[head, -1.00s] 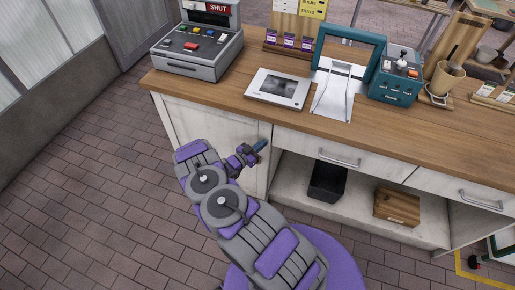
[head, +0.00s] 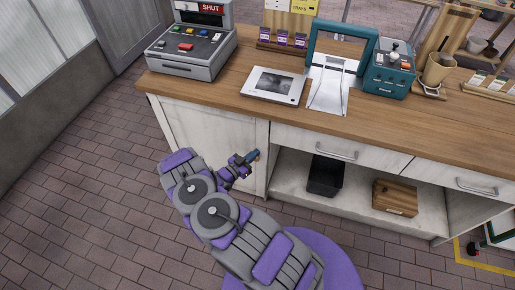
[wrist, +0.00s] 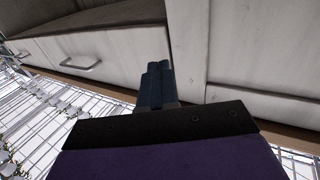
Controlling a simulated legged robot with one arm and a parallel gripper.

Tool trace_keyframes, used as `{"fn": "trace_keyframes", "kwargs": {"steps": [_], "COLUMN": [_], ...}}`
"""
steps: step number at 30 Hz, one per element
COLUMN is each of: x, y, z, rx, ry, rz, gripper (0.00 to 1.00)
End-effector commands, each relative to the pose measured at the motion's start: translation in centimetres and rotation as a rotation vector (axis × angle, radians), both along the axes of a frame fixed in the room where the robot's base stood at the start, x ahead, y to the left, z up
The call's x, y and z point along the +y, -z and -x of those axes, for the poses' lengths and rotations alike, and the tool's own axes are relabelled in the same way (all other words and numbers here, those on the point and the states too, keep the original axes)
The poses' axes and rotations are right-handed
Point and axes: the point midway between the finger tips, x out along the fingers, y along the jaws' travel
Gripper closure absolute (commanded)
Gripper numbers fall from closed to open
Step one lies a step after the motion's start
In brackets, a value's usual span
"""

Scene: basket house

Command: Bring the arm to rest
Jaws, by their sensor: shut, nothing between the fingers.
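My gripper (head: 252,156) is in front of the pale counter cabinet (head: 203,135), below the edge of the wooden top. In the wrist view its two dark blue fingers (wrist: 156,84) lie side by side, closed with nothing between them. The fingers point toward the cabinet front. In the head view my purple and grey arm is folded and reaches up from the bottom of the picture. I cannot tell whether the fingertips touch the cabinet.
The wooden counter top (head: 220,103) carries a grey till (head: 192,52), a framed screen (head: 274,85) and a teal device (head: 390,75). A black bin (head: 325,176) and a wooden box (head: 395,197) sit on the open shelf. The brick floor (head: 80,200) at left is clear.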

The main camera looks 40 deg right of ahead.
Motion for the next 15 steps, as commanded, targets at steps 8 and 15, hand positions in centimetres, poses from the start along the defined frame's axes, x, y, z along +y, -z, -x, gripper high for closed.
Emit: {"fn": "trace_keyframes", "kwargs": {"steps": [8,15], "x": [3.8,6.0], "y": [0.1,0.1], "z": [2.4,3.4], "rx": [0.004,0.001], "ry": [-0.004,-0.003], "rz": [-0.007,-0.003], "gripper": [1.00,1.00]}}
